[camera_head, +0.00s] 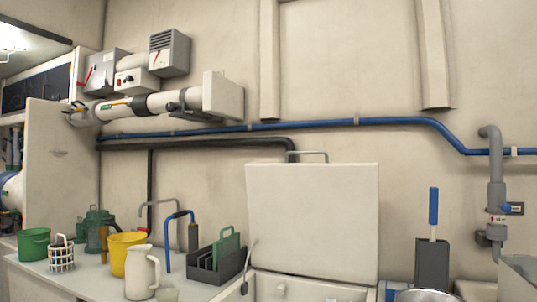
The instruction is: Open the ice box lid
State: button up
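A broad white panel, which looks like the ice box lid (312,215), stands raised and nearly upright against the back wall. A thin grey bar shows above its top edge; I cannot tell whether it is fixed to the lid. Below the lid is the white ice box (305,288), with what looks like its inner wall in view. The picture's lower edge cuts off the rest. A thin grey curved piece (248,265) is at the lid's lower left. My gripper is not in view, and nothing visible touches the lid.
Left on the counter stand a green bucket (33,243), white basket (61,257), yellow bucket (118,252), white jug (141,272) and dark rack (215,266). Right is a dark holder (432,264) with a blue-handled tool. A blue pipe (330,122) crosses the wall above the lid.

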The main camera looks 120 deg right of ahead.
aim_at(320, 220)
jog(key=k+l+z, duration=0.15)
jog(key=z, duration=0.35)
jog(key=k+l+z, duration=0.25)
jog(key=z, duration=0.2)
